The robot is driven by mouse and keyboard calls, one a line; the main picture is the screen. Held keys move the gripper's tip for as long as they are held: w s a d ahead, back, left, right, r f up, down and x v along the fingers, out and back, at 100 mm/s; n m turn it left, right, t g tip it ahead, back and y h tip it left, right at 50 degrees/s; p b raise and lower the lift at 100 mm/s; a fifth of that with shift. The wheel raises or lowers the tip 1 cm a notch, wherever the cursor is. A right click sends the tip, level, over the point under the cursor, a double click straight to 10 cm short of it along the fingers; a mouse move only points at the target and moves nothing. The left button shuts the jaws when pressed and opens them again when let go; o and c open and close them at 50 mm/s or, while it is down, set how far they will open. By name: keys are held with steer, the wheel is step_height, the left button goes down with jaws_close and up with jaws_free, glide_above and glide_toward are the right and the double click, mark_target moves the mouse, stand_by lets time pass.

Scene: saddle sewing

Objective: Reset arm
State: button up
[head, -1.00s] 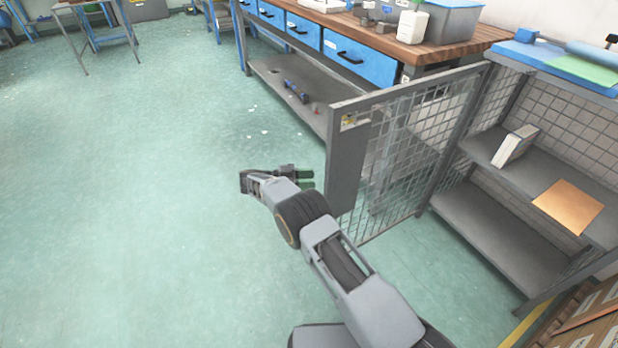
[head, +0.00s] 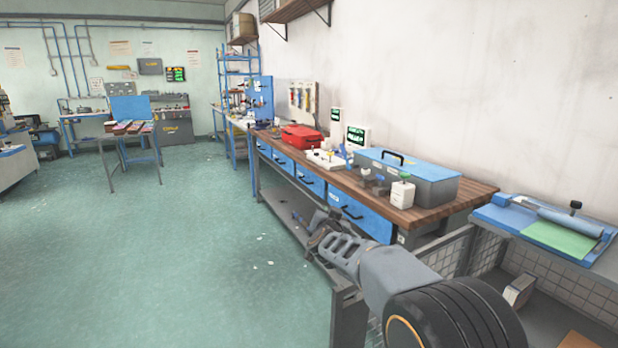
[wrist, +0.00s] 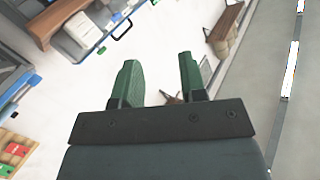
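My gripper (wrist: 157,80) shows in the wrist view with its two green fingers apart and nothing between them. In the head view my arm reaches up from the lower right, and the gripper end (head: 322,226) is near the front of the workbench. Its fingers are hard to make out there. The wrist view looks toward the white wall, tilted, with a wall shelf (wrist: 226,22) at the top.
A wooden-topped workbench (head: 467,194) with blue drawers stands on the right. A wire-sided shelf unit (head: 452,255) is close to my arm. The green floor (head: 180,250) at left is clear.

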steer(key=s+d+r+n+g+y+p, duration=0.1)
steer(key=s+r+n+g+y+p, duration=0.3)
steer(key=s+r, duration=0.45)
steer(key=s+d+f+g+p, duration=0.1)
steer(key=s+d+g+p, duration=0.2)
steer(key=s, duration=0.6)
steer(key=s+d+f+n+g+h+p, duration=0.1)
steer(key=s+d+f+g+p, duration=0.1)
steer(key=s, duration=0.7)
steer(key=s+d+f+g+h+p, duration=0.1)
steer(key=s+d+f+g+p, duration=0.1)
steer(key=s, duration=0.8)
steer(key=shift+d+n+g+p, duration=0.3)
steer(key=shift+d+g+p, duration=0.55)
steer(key=shift+d, duration=0.25)
steer(key=shift+a, duration=0.1)
